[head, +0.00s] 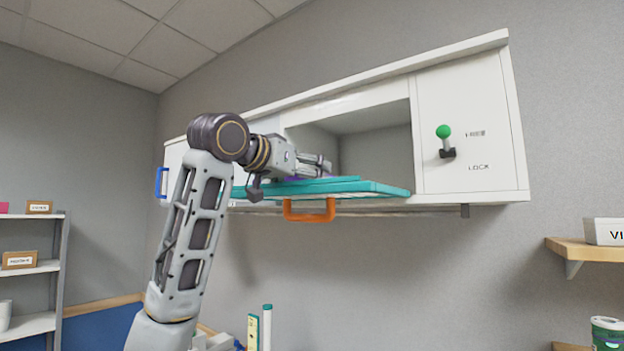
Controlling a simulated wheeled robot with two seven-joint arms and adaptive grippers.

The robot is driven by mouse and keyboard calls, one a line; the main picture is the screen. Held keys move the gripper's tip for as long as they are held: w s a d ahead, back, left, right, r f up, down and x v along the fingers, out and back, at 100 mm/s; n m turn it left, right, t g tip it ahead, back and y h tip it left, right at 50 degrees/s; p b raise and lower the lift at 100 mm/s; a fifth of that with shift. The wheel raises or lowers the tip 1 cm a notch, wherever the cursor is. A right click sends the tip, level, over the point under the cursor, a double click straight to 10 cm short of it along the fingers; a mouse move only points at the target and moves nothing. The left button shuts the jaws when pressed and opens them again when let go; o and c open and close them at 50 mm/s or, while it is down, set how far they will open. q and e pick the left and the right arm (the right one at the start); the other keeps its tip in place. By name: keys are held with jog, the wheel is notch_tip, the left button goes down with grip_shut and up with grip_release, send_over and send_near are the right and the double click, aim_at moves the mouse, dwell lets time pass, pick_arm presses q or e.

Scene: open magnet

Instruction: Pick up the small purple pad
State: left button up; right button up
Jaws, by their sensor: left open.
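A thin sliver of purple (291,179), which looks like the small purple pad, shows on the teal panel (385,187). The rest of it is hidden behind my left gripper. My left gripper (326,164) is open, just above the teal panel and in front of the cabinet's open compartment. I cannot tell whether its fingers touch the pad. My right gripper is not in view.
The white wall cabinet (475,100) has an open middle compartment (375,150). The teal panel juts out flat below it, with an orange handle (309,212) under its front edge. A green-knobbed lever (444,140) is on the right door. A wooden shelf (585,250) is at right.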

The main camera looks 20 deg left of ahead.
pick_arm(q)
jog(key=shift+x, duration=0.8)
jog(key=c, duration=1)
